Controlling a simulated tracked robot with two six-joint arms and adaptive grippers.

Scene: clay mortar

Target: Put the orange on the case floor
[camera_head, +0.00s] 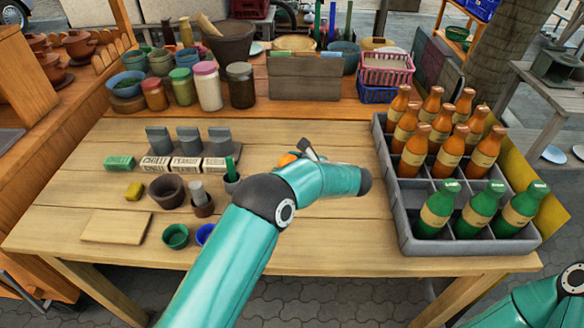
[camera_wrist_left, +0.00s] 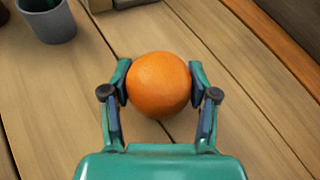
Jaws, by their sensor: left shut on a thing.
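The orange (camera_wrist_left: 159,85) is round and sits between the two fingers of my left gripper (camera_wrist_left: 160,90), which is shut on it, in the left wrist view. In the head view only a small part of the orange (camera_head: 287,159) shows, behind my teal wrist, with the left gripper (camera_head: 296,154) mostly hidden. I cannot tell whether the orange touches the table. The grey case (camera_head: 470,246) stands at the table's right, apart from the gripper, with orange-brown bottles (camera_head: 414,151) and green-capped bottles (camera_head: 437,209) upright in its compartments. My right gripper is out of view.
Small pots (camera_head: 167,190), labelled blocks (camera_head: 186,164) and a wooden board (camera_head: 115,226) lie on the table (camera_head: 330,225) to the left. Jars (camera_head: 207,86) and a pink basket (camera_head: 386,69) stand at the back. Bare wood lies between my left wrist and the case.

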